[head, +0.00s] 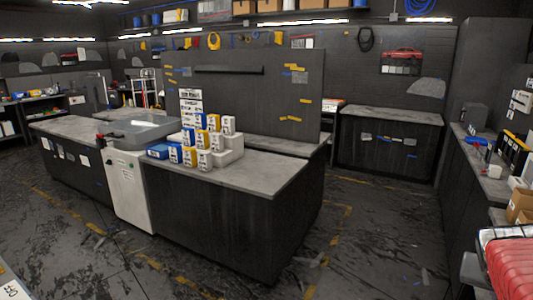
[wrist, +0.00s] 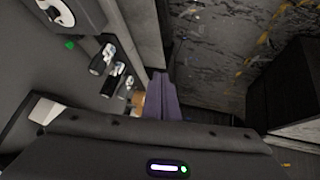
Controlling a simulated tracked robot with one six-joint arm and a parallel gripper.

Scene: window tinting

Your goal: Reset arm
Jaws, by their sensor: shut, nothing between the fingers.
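My gripper (wrist: 161,95) shows in the wrist view, with its dark body across the bottom and a small lit indicator on it. Its purple-grey fingers are together at the middle of the picture, with nothing seen between them. They point along a grey counter edge (wrist: 148,35), with the dark floor (wrist: 215,70) to the right. Whether they touch the counter cannot be told. My arm and gripper are not seen in the head view.
An island counter (head: 265,170) with blue, yellow and white boxes (head: 203,145) stands mid-room. A back workbench (head: 385,120) and a right-hand counter (head: 468,145) with bottles and boxes line the walls. A red item (head: 510,265) is at lower right. Marked floor (head: 370,240) between is clear.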

